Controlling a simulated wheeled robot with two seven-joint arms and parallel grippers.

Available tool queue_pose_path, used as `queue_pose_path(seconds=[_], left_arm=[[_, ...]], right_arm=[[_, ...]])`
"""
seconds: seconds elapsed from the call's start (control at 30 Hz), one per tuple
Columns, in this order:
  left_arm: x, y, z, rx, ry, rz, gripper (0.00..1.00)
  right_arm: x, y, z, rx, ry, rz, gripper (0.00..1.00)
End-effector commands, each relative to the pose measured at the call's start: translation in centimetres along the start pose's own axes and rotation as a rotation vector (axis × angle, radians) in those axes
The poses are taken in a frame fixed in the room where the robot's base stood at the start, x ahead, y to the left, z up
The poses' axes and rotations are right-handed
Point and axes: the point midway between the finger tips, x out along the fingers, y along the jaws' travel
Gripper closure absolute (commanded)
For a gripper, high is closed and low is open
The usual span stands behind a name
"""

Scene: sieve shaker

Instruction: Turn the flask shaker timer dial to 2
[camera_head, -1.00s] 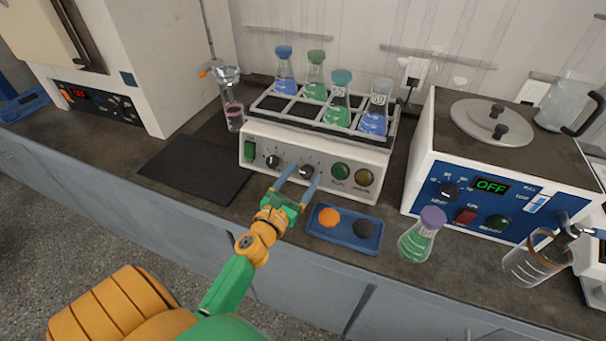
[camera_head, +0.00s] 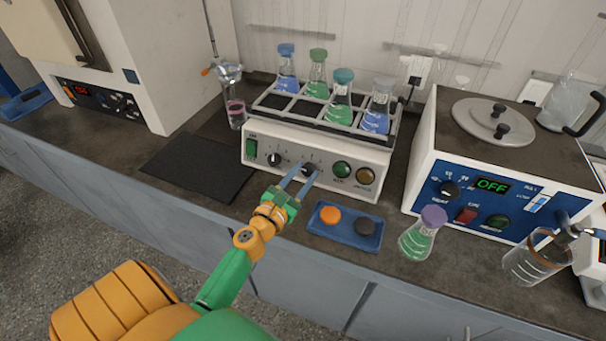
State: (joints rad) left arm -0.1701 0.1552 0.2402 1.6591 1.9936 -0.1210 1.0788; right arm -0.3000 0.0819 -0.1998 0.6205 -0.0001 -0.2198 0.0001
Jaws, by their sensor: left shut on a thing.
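The flask shaker (camera_head: 215,172) is not what lies at left, that is a dark mat; the shaker's white front panel (camera_head: 325,186) faces me and carries two black dials. The left dial (camera_head: 274,159) is free. The right dial (camera_head: 309,168) is between the fingertips of my left gripper (camera_head: 304,173), which is shut on it. The gripper partly hides this dial, and its pointer and scale are too small to read. I cannot read which dial is labelled as the timer. My right gripper is not in view.
Several capped flasks (camera_head: 339,110) stand in the shaker's rack. A blue tray (camera_head: 322,237) with an orange and a dark piece and a purple-capped flask (camera_head: 418,238) stand in front. A blue-panelled bath (camera_head: 430,187) is at right, a glass beaker (camera_head: 524,266) beside it.

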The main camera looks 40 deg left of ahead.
Motion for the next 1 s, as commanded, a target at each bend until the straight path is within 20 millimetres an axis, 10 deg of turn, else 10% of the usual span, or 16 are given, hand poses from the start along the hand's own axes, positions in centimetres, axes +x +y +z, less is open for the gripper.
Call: queue_pose_path(seconds=[1.0], left_arm=[[0.2,0.6,0.8,0.886,0.031,-0.332,1.0]], right_arm=[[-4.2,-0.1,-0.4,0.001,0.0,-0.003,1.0]])
